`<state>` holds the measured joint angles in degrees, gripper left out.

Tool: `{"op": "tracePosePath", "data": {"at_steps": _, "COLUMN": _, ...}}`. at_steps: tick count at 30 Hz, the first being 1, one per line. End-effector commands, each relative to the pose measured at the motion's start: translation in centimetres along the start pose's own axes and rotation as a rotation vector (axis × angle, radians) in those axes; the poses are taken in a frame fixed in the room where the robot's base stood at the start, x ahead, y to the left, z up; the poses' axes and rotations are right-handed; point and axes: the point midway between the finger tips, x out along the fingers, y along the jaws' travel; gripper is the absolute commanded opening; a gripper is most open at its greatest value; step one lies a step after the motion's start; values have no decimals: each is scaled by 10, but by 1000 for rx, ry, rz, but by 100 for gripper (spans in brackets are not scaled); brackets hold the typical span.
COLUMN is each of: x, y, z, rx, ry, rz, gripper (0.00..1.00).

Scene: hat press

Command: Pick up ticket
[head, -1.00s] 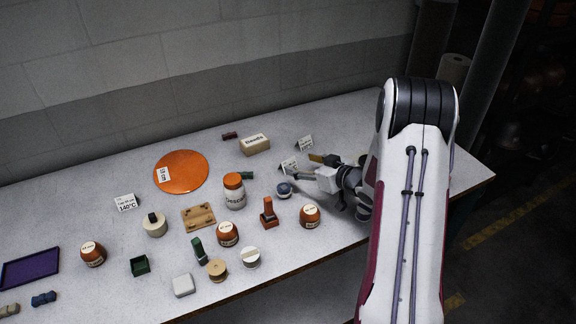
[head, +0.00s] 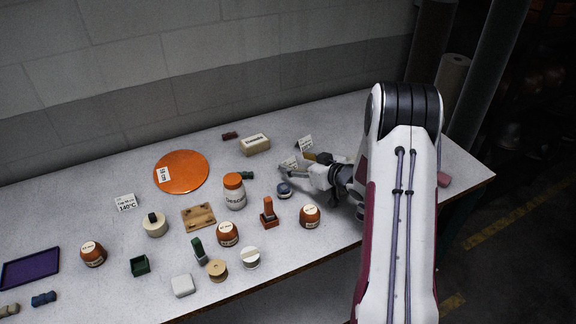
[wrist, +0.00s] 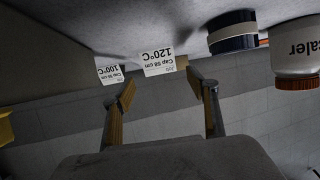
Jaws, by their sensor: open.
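Two white folded tickets stand at the back right of the table. The nearer ticket (head: 289,163) is partly behind my gripper (head: 300,171). The farther ticket (head: 305,143) stands behind it. In the wrist view, which is upside down, the 120°C ticket (wrist: 157,62) lies beyond and between the fingertips of my open, empty gripper (wrist: 163,82). The 100°C ticket (wrist: 109,70) is to its left, just outside the left finger. A third ticket, marked 140°C (head: 126,202), stands at the left by the orange disc.
A small dark blue round object (head: 284,190) stands close in front of my gripper. The descaler jar (head: 235,192) is left of it. A brown object (head: 318,157) lies just behind my gripper. An orange-brown jar (head: 310,216) and a red stamp-like piece (head: 269,213) stand nearer the front edge.

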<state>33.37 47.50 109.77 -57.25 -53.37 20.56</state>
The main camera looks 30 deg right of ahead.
Motion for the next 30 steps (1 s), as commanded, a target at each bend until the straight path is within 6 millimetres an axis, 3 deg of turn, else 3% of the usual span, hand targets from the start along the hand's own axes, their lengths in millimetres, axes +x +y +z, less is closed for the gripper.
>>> {"op": "tracePosePath", "data": {"at_steps": 15, "x": 46, "y": -2, "z": -1, "rx": 1, "ry": 0, "rz": -1, "gripper": 58}}
{"op": "tracePosePath", "data": {"at_steps": 30, "x": 49, "y": -2, "z": -1, "rx": 1, "ry": -1, "rz": 0, "gripper": 58}}
